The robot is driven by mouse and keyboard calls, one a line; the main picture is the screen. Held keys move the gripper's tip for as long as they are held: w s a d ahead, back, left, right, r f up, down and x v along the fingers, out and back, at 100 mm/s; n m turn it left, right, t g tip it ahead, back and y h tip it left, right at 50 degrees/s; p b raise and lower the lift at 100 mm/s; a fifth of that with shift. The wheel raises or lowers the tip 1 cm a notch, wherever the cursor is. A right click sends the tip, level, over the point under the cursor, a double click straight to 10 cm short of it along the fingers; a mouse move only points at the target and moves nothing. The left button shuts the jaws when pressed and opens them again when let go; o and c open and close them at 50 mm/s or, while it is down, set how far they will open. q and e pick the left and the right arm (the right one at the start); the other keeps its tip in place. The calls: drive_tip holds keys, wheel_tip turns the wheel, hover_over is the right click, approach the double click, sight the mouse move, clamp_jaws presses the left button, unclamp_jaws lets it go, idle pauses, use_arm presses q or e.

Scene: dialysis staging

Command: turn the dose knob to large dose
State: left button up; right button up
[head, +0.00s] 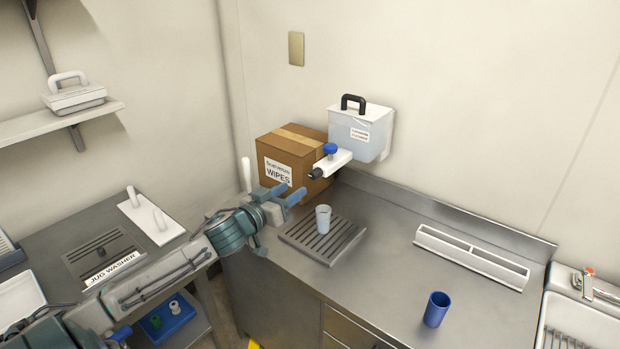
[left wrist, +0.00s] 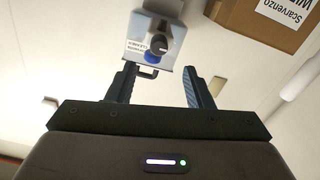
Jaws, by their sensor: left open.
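A white dispenser (head: 362,133) with a pale translucent tank and a black handle is fixed to the wall. Its short white arm (head: 336,162) carries a blue knob (head: 330,149) on top and a black knob-like end (head: 316,173) at the front. Which is the dose knob I cannot tell; no dose marks are readable. In the left wrist view the black end (left wrist: 158,44) and blue knob (left wrist: 152,57) appear upside down between my fingers, farther off. My left gripper (head: 291,193) is open and empty, left of and below the dispenser arm, apart from it. My right gripper is not in view.
A cardboard wipes box (head: 293,153) stands behind my left gripper, beside the dispenser. A pale cup (head: 323,219) stands on the slatted drain tray (head: 335,252) below. A blue cup (head: 436,310) and a white slotted rack (head: 470,256) are farther right. The counter between is clear.

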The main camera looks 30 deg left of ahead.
sight(312, 177)
use_arm(q)
drive_tip(key=shift+w+d+p, duration=0.2)
drive_tip(key=shift+w+p, duration=0.05)
drive_tip(key=shift+w, duration=1.9)
drive_tip(key=shift+w+d+p, duration=0.2)
drive_tip(key=shift+w+p, duration=0.05)
drive_tip(key=shift+w, duration=1.85)
drive_tip(key=shift+c, duration=0.2)
drive_tip(key=c, duration=0.9)
